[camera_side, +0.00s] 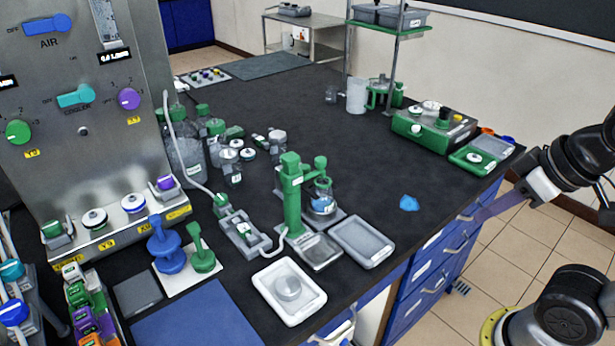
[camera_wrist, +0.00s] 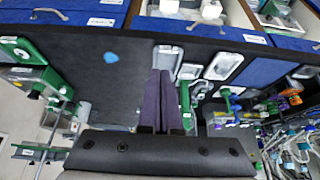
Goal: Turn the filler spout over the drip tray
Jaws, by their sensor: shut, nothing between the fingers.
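The filler is a green post (camera_side: 291,195) on the black bench in the side view. A short green arm at its top, which looks like the spout (camera_side: 320,163), reaches right over a small glass jar (camera_side: 322,203). A grey tray (camera_side: 317,262) lies at the post's front foot and looks like the drip tray. In the wrist view, green parts of the filler (camera_wrist: 186,98) show beside my fingers, partly hidden. My gripper (camera_side: 476,217) is at the bench's right edge, well apart from the filler. Its purple fingers (camera_wrist: 160,102) are shut and empty.
A grey tray (camera_side: 362,248) and a white tray (camera_side: 267,292) with a round dish lie near the front edge. A blue patch (camera_side: 409,203) lies between my gripper and the filler. Bottles (camera_side: 188,155) stand behind left. A green device (camera_side: 432,128) sits at back right.

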